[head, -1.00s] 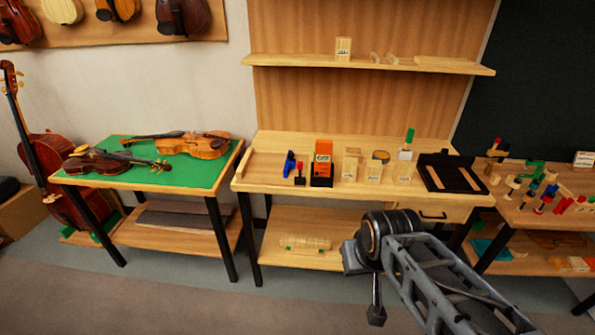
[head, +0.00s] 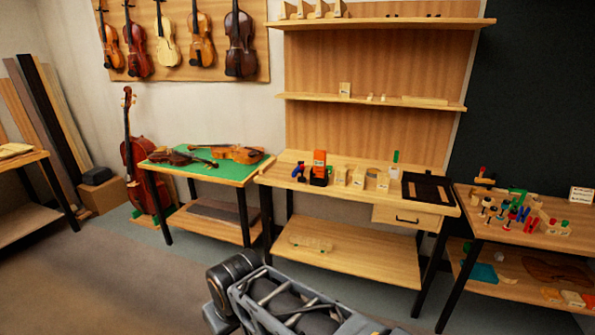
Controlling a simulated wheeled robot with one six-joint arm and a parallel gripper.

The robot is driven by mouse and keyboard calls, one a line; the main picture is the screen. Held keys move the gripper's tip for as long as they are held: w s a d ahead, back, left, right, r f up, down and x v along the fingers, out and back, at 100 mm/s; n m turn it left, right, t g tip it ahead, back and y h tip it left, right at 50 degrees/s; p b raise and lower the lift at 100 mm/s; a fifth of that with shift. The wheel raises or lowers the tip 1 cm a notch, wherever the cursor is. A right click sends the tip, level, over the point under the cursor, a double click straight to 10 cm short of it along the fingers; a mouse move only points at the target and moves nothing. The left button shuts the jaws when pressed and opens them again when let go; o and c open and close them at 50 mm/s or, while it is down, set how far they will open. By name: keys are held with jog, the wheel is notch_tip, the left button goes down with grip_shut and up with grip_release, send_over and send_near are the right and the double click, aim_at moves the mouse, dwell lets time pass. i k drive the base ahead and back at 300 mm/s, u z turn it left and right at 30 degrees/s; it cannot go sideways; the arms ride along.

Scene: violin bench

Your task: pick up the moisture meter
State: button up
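The moisture meter seems to be the upright orange device (head: 319,164) with a black lower part. It stands on the top of the middle workbench (head: 415,207), left of centre, and nothing visible touches it. Its details are too small to read. My arm shows at the bottom of the head view, well in front of and below the bench. The fingers of my gripper do not show.
Blue and red small tools (head: 298,170) stand close left of the orange device, and wooden blocks (head: 357,177) stand to its right. A black tray (head: 427,187) lies farther right. A green-topped table (head: 210,166) with two violins stands left. Open floor lies in front.

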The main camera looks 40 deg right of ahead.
aim_at(319, 160)
jog(key=i, duration=1.35)
jog(key=z, duration=0.45)
jog(key=i, duration=1.1)
jog(key=z, duration=1.55)
jog(key=i, duration=0.9)
jog(key=z, duration=0.9)
